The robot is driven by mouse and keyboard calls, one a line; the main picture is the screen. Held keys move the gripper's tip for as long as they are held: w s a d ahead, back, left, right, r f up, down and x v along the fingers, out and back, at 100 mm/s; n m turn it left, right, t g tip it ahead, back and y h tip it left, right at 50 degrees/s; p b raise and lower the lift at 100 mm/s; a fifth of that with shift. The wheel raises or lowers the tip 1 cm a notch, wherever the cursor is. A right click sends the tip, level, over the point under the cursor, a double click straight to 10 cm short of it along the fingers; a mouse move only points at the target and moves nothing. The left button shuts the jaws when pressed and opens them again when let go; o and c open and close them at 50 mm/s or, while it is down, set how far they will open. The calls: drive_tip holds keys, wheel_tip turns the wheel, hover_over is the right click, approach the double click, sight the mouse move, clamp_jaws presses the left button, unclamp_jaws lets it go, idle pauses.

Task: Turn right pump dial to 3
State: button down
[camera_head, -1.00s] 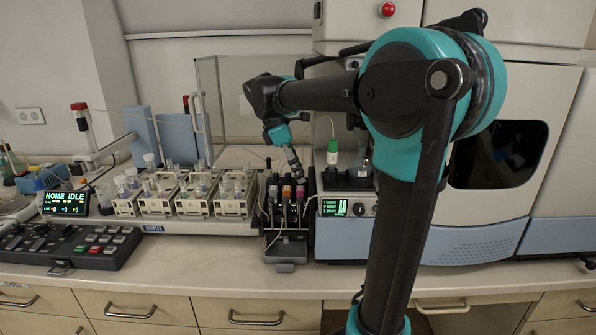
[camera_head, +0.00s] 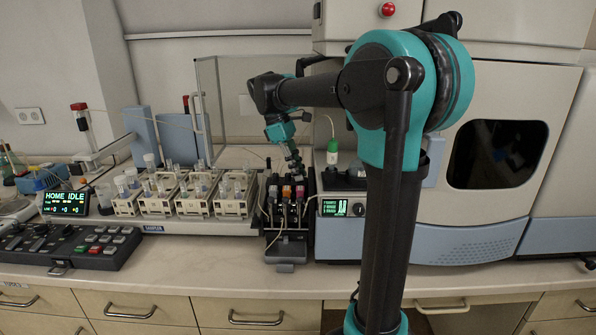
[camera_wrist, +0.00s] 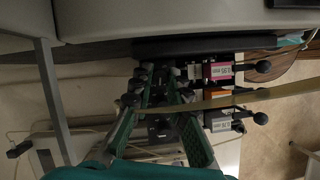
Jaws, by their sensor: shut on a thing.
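The pump (camera_head: 285,245) is a dark unit with a row of coloured cassettes, standing between the sample racks and the large instrument. In the wrist view its pink-labelled cassette (camera_wrist: 217,71) and dark round-ended levers show. My gripper (camera_head: 297,168) reaches down over the back right of the pump. In the wrist view my gripper (camera_wrist: 161,76) has its green fingers drawn in toward small dark parts at the pump's edge. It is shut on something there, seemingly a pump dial. The held part is mostly hidden by the fingertips, and its number cannot be read.
A green-lit display panel (camera_head: 340,207) with a knob (camera_head: 359,209) is just right of the pump. Sample racks (camera_head: 190,205) with vials stand to the left. A white bottle with a green cap (camera_head: 332,152) stands close to my gripper. The front counter (camera_head: 200,275) is clear.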

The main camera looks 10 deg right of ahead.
drive_tip(key=shift+m, duration=0.3)
drive_tip(key=c, duration=1.5)
unclamp_jaws()
drive_tip(key=shift+o, duration=0.2)
